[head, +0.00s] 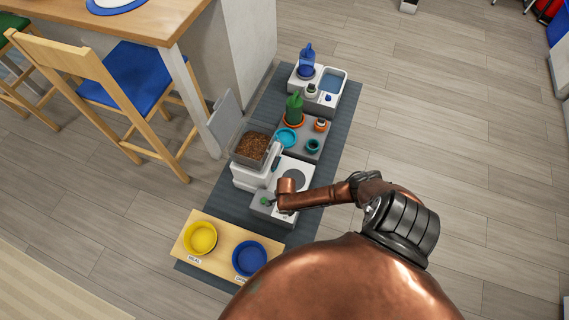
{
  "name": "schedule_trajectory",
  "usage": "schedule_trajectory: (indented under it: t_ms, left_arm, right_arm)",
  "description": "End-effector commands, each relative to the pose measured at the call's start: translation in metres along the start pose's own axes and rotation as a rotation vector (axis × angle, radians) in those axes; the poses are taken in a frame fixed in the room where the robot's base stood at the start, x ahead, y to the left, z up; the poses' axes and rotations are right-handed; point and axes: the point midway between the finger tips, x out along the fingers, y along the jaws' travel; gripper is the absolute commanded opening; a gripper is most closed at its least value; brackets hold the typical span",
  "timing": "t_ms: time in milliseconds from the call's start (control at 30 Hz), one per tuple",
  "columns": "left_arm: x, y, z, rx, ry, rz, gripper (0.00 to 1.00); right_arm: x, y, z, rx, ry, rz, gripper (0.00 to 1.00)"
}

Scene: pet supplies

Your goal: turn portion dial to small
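The feeder (245,178) is a white unit on a dark grey mat, with a hopper of brown kibble (251,146) and a raised grey lid (225,117). A small grey panel (262,211) at its front carries a green spot (264,200), which looks like the portion dial; its setting is too small to read. My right arm reaches in from the lower right. Its copper end, with my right gripper (277,201), is over the panel, just right of the green spot. The fingers are too small and hidden to tell open from shut, or whether they touch the dial. My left gripper is out of view.
A wooden stand with a yellow bowl (200,238) and a blue bowl (249,258) lies in front. Behind are a grey tray (316,153) with teal and orange items and a blue-water fountain (331,83). Wooden chairs stand left. Open floor lies right.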

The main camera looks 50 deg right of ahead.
Motion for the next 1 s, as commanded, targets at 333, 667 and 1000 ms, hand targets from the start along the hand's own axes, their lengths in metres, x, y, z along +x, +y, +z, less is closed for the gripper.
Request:
schedule_trajectory:
  t_ms: [333,667,1000]
  left_arm:
    - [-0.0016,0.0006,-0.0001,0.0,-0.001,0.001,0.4]
    - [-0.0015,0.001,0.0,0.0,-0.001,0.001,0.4]
    - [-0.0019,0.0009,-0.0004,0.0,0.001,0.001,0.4]
  right_arm:
    - [0.0004,-0.0001,-0.0003,0.0,0.0,0.0,0.43]
    - [0.0005,0.0001,-0.0004,0.0,0.001,0.0,0.2]
    - [0.0003,0.0,-0.0002,-0.001,0.0,0.0,0.04]
